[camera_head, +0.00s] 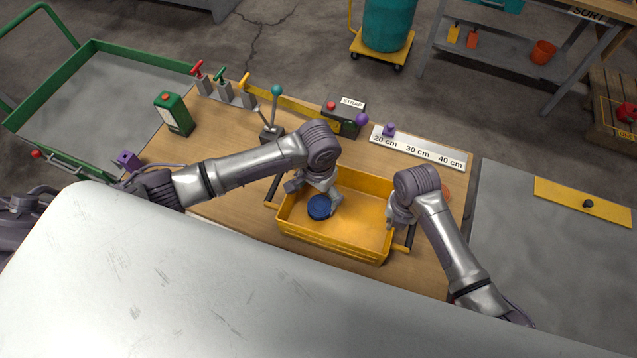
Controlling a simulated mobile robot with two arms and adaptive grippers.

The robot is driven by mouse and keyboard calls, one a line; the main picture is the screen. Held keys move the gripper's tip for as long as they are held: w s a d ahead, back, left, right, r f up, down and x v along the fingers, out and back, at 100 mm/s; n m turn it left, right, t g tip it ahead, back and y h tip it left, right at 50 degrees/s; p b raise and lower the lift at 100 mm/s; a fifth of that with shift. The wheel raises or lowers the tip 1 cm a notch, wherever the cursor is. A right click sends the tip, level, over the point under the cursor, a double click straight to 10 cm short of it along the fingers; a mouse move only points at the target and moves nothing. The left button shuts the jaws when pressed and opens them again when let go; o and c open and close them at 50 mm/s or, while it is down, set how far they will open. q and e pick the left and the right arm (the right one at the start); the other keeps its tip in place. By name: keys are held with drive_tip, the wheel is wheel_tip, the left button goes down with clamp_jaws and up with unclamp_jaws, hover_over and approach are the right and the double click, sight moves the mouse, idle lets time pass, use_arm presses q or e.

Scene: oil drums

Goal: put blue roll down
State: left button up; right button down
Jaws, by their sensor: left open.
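The blue roll (319,208) lies in the left part of the yellow tray (335,246), which stands on the wooden bench top. My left gripper (322,198) is over the tray, right at the roll, with its fingers open. From this angle I cannot tell whether a finger still touches the roll. My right gripper (397,218) is at the tray's right end by the dark handle. Its fingers are largely hidden by its own wrist, so its opening does not show.
Behind the tray stand a black STRAP box (345,112), a ruler plate (418,149) marked 20 to 40 cm, and levers (272,115). A green-and-white device (174,114) stands at the left. A green-railed cart (95,95) is further left. The tray's floor right of the roll is clear.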

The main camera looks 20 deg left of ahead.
use_arm(q)
drive_tip(key=shift+r, duration=2.3)
use_arm(e)
drive_tip(key=c, duration=1.2)
unclamp_jaws()
drive_tip(key=shift+c, duration=0.2)
drive_tip(key=shift+r, duration=0.15)
